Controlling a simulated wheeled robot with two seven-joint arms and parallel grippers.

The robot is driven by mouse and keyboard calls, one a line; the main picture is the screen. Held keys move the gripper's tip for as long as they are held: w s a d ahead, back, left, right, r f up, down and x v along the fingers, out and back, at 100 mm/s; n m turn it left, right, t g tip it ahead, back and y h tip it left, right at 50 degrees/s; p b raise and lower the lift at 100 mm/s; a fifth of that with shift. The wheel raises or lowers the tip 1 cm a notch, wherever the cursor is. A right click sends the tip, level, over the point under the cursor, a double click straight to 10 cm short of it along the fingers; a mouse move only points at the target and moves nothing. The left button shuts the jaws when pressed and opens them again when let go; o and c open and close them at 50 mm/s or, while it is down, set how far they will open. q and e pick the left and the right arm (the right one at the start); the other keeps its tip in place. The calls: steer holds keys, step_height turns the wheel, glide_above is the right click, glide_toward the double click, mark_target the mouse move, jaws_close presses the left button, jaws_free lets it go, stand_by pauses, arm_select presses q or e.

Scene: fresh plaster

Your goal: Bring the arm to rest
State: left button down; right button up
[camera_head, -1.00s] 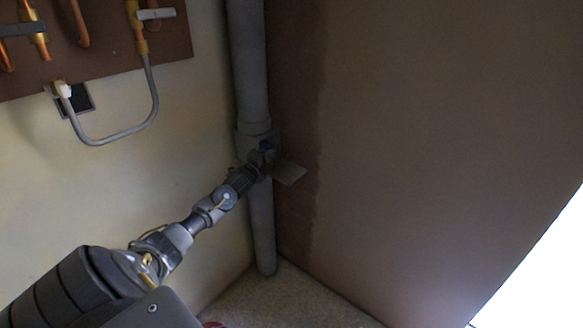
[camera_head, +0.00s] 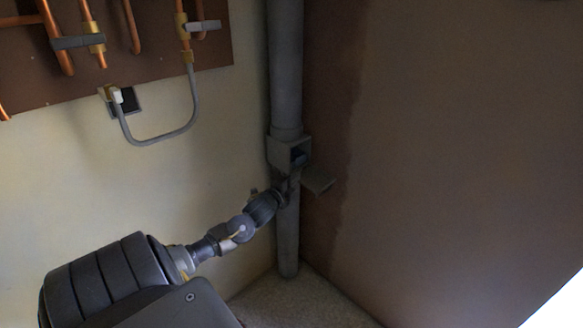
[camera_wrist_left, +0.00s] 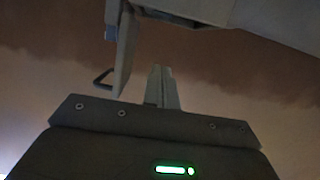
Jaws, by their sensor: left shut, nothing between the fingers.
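My left gripper (camera_head: 292,178) is shut and empty, just below a grey box on the pipe. In the left wrist view its closed fingers (camera_wrist_left: 163,86) point up. The grey box (camera_head: 288,152) has its front open, with a dark inside. Its flap (camera_head: 318,180) stands out to the right. In the left wrist view the flap (camera_wrist_left: 123,52), with a small loop handle, is left of the fingers and apart from them in the picture. My right gripper is not in view.
The grey vertical pipe (camera_head: 286,70) runs down the corner to the floor (camera_head: 300,300). A brown board (camera_head: 150,60) with copper pipes and a looped grey hose (camera_head: 160,138) is on the left wall. The brown right wall (camera_head: 450,130) is bare.

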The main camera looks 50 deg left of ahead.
arm_select(q)
steer(key=shift+v, duration=0.9)
steer(key=s+d+f+n+g+p, duration=0.25)
steer(key=s+f, duration=0.35)
steer(key=f, duration=0.5)
steer(key=s+d+f+n+g+h+p, duration=0.1)
steer(key=s+d+f+n+g, duration=0.3)
steer(key=f, duration=0.7)
steer(key=s+f+n+g+p, duration=0.1)
steer(key=s+f+g+p, duration=0.1)
steer(key=s+f, duration=0.75)
steer(key=s+d+f+n+g+h+p, duration=0.1)
steer(key=s+d+f, duration=0.4)
steer(key=s, duration=0.5)
steer(key=s+d+f+n+g+h+p, duration=0.1)
steer(key=s+d+f+g, duration=0.3)
steer(key=s+d, duration=0.5)
steer(key=s+d+f+n+g+h+p, duration=0.1)
steer(key=s+d+f+n+g, duration=0.2)
steer(key=s+d+f, duration=0.4)
steer(key=s+f, duration=0.1)
steer(key=s, duration=0.2)
steer(key=shift+s+d, duration=0.2)
steer(key=shift+s, duration=0.2)
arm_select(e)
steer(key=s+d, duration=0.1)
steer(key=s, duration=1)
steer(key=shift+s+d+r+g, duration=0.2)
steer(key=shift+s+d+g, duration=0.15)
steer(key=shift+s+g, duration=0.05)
